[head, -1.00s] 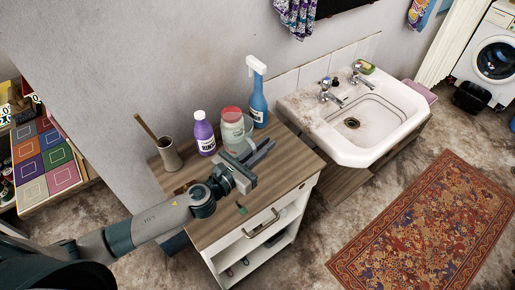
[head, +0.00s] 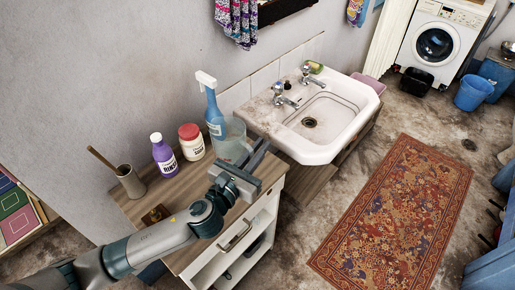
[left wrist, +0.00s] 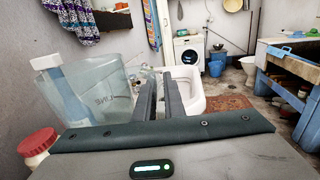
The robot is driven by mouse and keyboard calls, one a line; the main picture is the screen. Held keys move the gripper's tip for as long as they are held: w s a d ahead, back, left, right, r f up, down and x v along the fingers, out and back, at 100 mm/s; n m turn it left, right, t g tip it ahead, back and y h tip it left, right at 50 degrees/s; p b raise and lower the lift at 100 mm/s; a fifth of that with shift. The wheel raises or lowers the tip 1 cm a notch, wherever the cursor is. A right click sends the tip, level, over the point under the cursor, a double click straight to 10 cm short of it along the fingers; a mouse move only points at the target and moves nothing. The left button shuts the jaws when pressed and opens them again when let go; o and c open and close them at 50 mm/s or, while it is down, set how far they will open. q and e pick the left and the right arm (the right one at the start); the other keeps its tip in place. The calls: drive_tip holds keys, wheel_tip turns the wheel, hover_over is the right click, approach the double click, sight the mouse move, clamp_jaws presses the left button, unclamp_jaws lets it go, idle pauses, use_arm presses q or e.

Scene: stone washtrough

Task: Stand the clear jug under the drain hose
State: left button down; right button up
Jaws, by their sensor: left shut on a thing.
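The clear jug (head: 236,143) is see-through and upright at the right back of the wood-topped cabinet, in front of the blue spray bottle. My left gripper (head: 259,156) is shut on the jug at its right side, probably at the handle. In the left wrist view the jug (left wrist: 112,92) stands left of my fingers (left wrist: 160,92). I cannot tell whether its base touches the cabinet top. The washing machine (head: 437,42) stands far off at the top right. I cannot make out the drain hose. My right gripper is not in view.
A blue spray bottle (head: 214,117), a red-lidded jar (head: 191,145), a purple bottle (head: 164,158) and a brush holder (head: 130,181) stand on the cabinet (head: 189,257). The sink (head: 333,122) is to its right. A black tub (head: 416,81) and blue bucket (head: 473,93) are near the machine. The rug (head: 395,215) is clear.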

sight(222, 153)
use_arm(q)
drive_tip(key=a+n+y+b, duration=0.1)
drive_tip(key=a, duration=0.2)
drive_tip(key=s+a+n+t+y+b, duration=0.1)
drive_tip(key=a+y, duration=0.1)
drive_tip(key=a, duration=0.1)
drive_tip(key=a+n+y+b, duration=0.1)
drive_tip(key=a+b, duration=0.1)
drive_tip(key=a, duration=0.1)
drive_tip(key=shift+s+a+r+t+y, duration=0.15)
drive_tip(key=shift+a+r+t+y, duration=0.05)
drive_tip(key=shift+r+t+y, duration=0.2)
drive_tip(key=s+a+r+n+y+b, duration=0.1)
drive_tip(key=s+a+n+y+b, duration=0.1)
drive_tip(key=a, duration=0.5)
drive_tip(key=shift+s+a+r+y, duration=0.15)
drive_tip(key=shift+a+y, duration=0.1)
drive_tip(key=shift+y, duration=0.45)
